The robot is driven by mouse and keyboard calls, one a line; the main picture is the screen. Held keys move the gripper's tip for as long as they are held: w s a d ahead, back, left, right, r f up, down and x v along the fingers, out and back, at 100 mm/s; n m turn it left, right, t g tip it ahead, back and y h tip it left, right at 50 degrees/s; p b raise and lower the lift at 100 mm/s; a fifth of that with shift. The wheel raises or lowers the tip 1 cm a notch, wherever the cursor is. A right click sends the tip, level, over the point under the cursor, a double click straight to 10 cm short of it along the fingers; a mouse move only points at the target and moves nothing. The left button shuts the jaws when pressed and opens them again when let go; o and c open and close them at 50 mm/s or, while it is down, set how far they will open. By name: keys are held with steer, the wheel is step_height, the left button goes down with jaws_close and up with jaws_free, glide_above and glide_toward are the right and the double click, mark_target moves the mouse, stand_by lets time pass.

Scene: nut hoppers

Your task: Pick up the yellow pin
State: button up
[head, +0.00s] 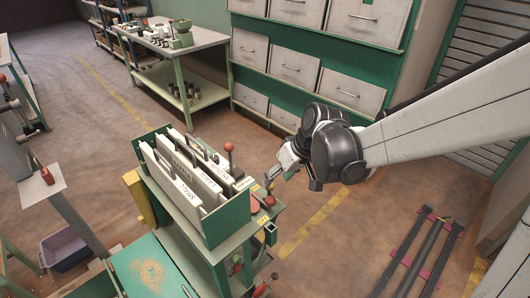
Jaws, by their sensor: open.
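My gripper (277,174) is open. It reaches in from the right, just beside the green hopper stand (228,226). A small yellowish upright piece (270,187) shows right by the fingertips at the stand's right end. It may be the yellow pin, but it is too small to be sure. I cannot tell whether the fingers are around it or only beside it. Nothing is clearly held.
A red-knobbed lever (230,148) stands close left of my gripper, and another red knob (269,201) is just below. White labelled dividers (187,189) fill the hopper. Grey drawers (294,63) stand behind. Open floor (330,245) lies to the right.

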steer(key=shift+a+x, duration=0.15)
steer(key=shift+x, duration=1.3)
steer(key=shift+a+x, duration=0.1)
steer(key=shift+x, duration=1.35)
steer(key=shift+w+r, duration=0.1)
steer(key=shift+r, duration=0.05)
jaws_close()
